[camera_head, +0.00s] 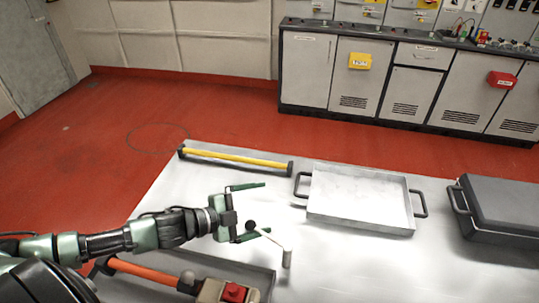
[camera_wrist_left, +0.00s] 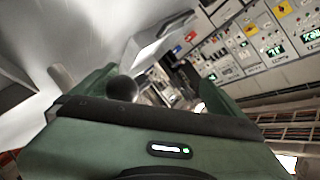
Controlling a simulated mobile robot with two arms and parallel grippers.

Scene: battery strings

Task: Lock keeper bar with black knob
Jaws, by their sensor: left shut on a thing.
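In the left wrist view the knob (camera_wrist_left: 122,88) shows between the fingers, nearer the left one. My right gripper is not in view.
A yellow bar with black ends (camera_head: 235,159) lies behind the gripper on the table (camera_head: 330,265). An empty metal tray (camera_head: 411,207) and a dark case (camera_head: 505,208) stand to the right. An orange-handled tool with a red button (camera_head: 233,292) lies front left.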

